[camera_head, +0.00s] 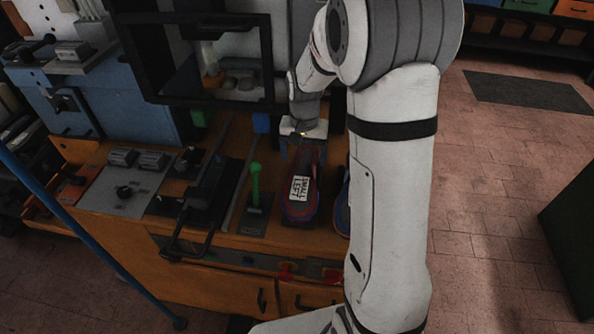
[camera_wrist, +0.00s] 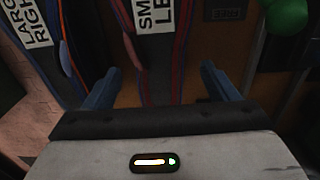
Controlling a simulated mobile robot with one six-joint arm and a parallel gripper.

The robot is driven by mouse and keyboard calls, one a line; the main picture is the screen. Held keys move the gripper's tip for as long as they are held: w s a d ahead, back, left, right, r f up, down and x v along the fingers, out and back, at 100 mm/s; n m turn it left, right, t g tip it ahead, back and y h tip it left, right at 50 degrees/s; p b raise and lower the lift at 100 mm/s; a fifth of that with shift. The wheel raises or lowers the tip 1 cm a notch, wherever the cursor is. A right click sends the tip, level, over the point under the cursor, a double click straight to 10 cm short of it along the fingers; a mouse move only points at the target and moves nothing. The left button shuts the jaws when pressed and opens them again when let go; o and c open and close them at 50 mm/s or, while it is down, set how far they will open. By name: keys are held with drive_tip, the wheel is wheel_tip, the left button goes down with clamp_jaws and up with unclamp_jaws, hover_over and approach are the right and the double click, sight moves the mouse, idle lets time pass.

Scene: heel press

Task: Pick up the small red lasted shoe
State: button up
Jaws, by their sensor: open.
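The small red shoe (camera_head: 298,212) has blue edging and a white "SMALL LEFT" label. It lies on the wooden bench in the head view, just in front of my gripper. In the wrist view the shoe (camera_wrist: 158,62) runs between the two blue fingers of my gripper (camera_wrist: 160,82), with its label at the top edge. The fingers are wide apart, one to each side of the shoe in the picture, with gaps on both sides. Whether they are above it or down beside it I cannot tell.
A blue shoe (camera_head: 342,207) stands close to the right, partly hidden by my arm; its label in the wrist view (camera_wrist: 28,24) reads "LARGE RIGHT". A green-knobbed lever (camera_head: 255,183) stands close to the left. A framed press window (camera_head: 268,62) is behind.

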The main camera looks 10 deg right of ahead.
sight(304, 169)
drive_tip(key=f, duration=0.2)
drive_tip(key=f+p, duration=0.1)
drive_tip(key=f, duration=0.2)
drive_tip(key=f+p, duration=0.1)
drive_tip(key=f, duration=0.2)
drive_tip(key=shift+s, duration=0.3)
drive_tip(key=shift+r, duration=0.1)
drive_tip(key=c, duration=1.3)
drive_tip(key=shift+o, duration=0.2)
